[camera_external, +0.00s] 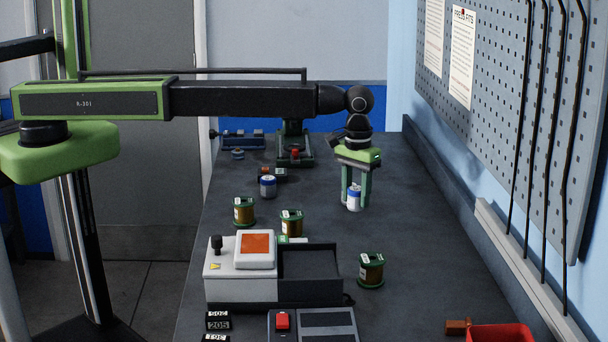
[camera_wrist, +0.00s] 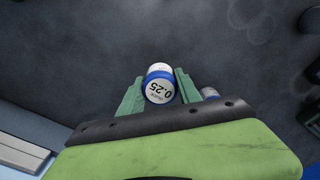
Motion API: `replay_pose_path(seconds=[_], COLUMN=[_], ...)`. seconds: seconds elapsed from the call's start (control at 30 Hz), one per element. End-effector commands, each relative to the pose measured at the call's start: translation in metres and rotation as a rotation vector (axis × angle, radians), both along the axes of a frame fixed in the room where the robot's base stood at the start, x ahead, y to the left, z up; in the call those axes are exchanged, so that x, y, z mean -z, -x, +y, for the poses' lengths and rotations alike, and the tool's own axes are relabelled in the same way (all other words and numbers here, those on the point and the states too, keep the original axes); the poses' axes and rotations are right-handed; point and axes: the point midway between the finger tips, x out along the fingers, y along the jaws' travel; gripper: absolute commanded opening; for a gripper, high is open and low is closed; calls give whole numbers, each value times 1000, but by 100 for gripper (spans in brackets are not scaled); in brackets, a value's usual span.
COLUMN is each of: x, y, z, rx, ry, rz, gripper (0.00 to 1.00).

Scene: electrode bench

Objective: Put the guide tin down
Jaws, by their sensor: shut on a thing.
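The guide tin is a small white tin with a blue band (camera_external: 354,199), low between the green fingers of my gripper (camera_external: 358,205). My gripper is shut on it, over the dark bench (camera_external: 420,240) on its right half. In the wrist view the tin's white top (camera_wrist: 160,90) reads 0.25 and sits between the two fingertips (camera_wrist: 158,88). I cannot tell whether the tin's base touches the bench.
Another blue-and-white tin (camera_external: 268,187) stands to the left. Green-ended spools (camera_external: 244,212), (camera_external: 292,223), (camera_external: 371,270) stand nearer. A white device (camera_external: 228,281) with a dark tray (camera_external: 310,276) is in front. A red bin (camera_external: 500,333) is front right. Bench around the gripper is clear.

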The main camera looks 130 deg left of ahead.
Motion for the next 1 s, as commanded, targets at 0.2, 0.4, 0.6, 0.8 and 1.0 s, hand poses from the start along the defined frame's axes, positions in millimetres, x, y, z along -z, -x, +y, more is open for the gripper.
replay_pose_path(seconds=[0.2,0.4,0.6,0.8,1.0], x=[29,41,41,42,42], y=[0,0,0,0,0], z=[-1,-1,-1,-1,-1], rx=[0,0,0,0,0], ry=[0,0,0,0,0], rz=[0,0,0,0,0], gripper=[0,0,0,55,62])
